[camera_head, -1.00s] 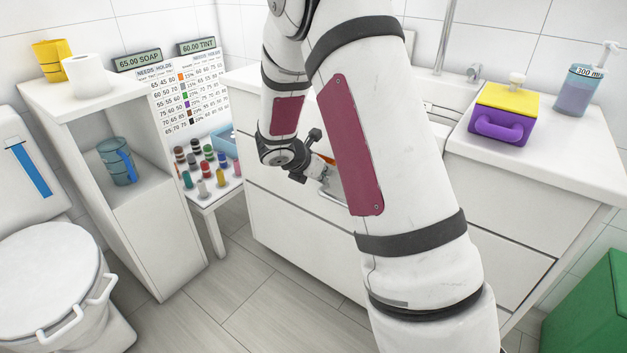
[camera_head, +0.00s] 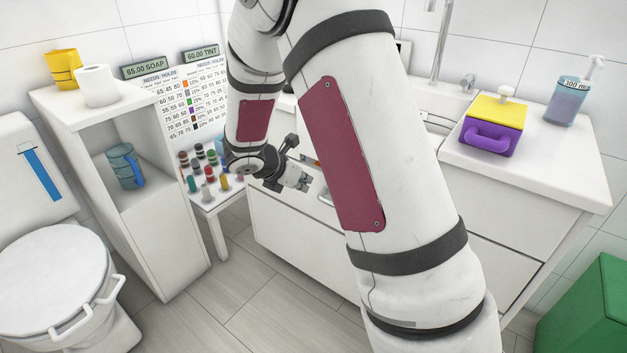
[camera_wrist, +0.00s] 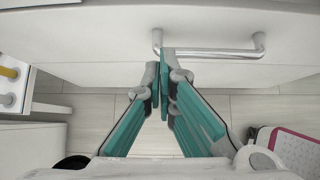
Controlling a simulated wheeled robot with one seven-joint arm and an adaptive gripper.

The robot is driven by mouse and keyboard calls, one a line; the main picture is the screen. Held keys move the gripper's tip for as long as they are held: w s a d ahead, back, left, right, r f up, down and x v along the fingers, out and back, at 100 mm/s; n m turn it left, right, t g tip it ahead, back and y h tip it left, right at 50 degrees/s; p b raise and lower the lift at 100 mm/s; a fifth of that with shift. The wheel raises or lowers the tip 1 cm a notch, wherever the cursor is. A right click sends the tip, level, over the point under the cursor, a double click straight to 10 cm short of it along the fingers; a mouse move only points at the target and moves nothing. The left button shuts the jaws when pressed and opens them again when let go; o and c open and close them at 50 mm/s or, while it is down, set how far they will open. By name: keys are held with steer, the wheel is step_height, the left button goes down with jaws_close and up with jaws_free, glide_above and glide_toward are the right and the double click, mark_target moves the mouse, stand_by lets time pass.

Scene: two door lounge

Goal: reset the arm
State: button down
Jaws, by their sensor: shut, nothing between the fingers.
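My gripper shows in the wrist view (camera_wrist: 164,72) with its two teal-sided fingers converging and their tips together, nothing between them. The tips point at a white drawer front (camera_wrist: 100,40). They overlap the left end of its metal bar handle (camera_wrist: 215,53) in the picture; I cannot tell whether they touch it. In the head view my arm is bent and reaches down in front of the vanity, with the wrist just left of my large arm link. The fingertips there are hard to make out, small and close to that link.
A low side table (camera_head: 212,204) with several small coloured bottles stands just left of my wrist. Further left are an open shelf unit (camera_head: 160,235) and a toilet (camera_head: 55,280). A purple box with a yellow lid (camera_head: 491,130) and a soap dispenser (camera_head: 566,100) stand on the counter.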

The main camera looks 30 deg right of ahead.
steer(key=s+a+r+m+g+y+p, duration=0.1)
steer(key=s+a+r+m+g+y, duration=0.2)
steer(key=s+r+m, duration=1.3)
steer(key=s+a+r+m+y, duration=0.15)
steer(key=s+a, duration=0.25)
steer(key=s, duration=0.4)
steer(key=s+a+m+y, duration=0.2)
steer(key=s+a, duration=0.3)
steer(key=s, duration=0.3)
steer(key=s+a+m+y, duration=0.2)
steer(key=s+a, duration=0.2)
steer(key=s, duration=0.4)
step_height(320, 180, up, 27)
steer(key=t+p, duration=0.4)
steer(key=p, duration=2.1)
steer(key=shift+d+r, duration=0.15)
steer(key=shift+d, duration=0.05)
steer(key=shift+m, duration=0.25)
